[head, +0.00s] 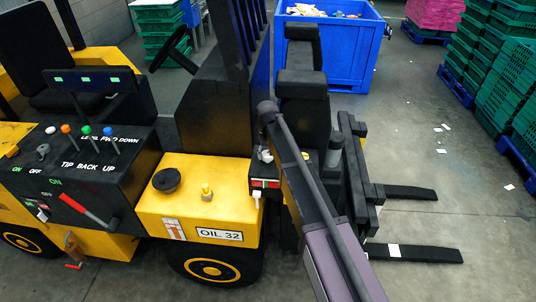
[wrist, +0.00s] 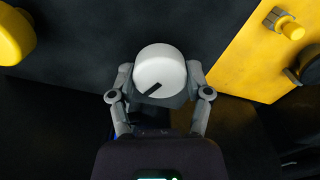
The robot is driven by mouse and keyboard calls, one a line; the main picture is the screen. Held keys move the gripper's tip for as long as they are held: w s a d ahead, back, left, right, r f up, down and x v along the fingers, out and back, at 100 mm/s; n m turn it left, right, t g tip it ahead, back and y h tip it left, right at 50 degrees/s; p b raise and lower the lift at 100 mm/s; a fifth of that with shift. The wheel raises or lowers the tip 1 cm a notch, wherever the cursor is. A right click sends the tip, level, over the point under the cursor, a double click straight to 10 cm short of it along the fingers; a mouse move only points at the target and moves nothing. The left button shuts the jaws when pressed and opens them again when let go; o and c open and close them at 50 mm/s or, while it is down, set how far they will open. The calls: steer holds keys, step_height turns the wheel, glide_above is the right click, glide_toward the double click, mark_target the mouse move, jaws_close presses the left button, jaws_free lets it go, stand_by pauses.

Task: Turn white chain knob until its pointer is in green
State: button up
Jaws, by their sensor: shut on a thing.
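The white knob (wrist: 160,68) is round, with a dark pointer line on its face running toward the lower left in the wrist view. My gripper (wrist: 159,76) is shut on the knob, with one grey finger on each side of it. No green zone shows around the knob in the wrist view. In the head view my dark arm crosses the black seat and mast area of the yellow vehicle. A small strip with red and green marks (head: 265,183) shows there on a black box. The knob cannot be made out clearly in the head view.
A yellow tank (head: 205,225) labelled OIL 32 with a black cap (head: 166,180) stands left of my arm. A black lever panel (head: 85,165) with a red handle (head: 85,210) is farther left. Forks (head: 410,253) extend right. A blue bin (head: 335,50) stands behind.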

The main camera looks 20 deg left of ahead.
steer(key=n, duration=0.4)
steer(key=shift+s+d+n, duration=0.1)
steer(key=shift+n, duration=0.2)
stand_by(0.4)
steer(key=o, duration=1.2)
steer(key=shift+c, duration=0.2)
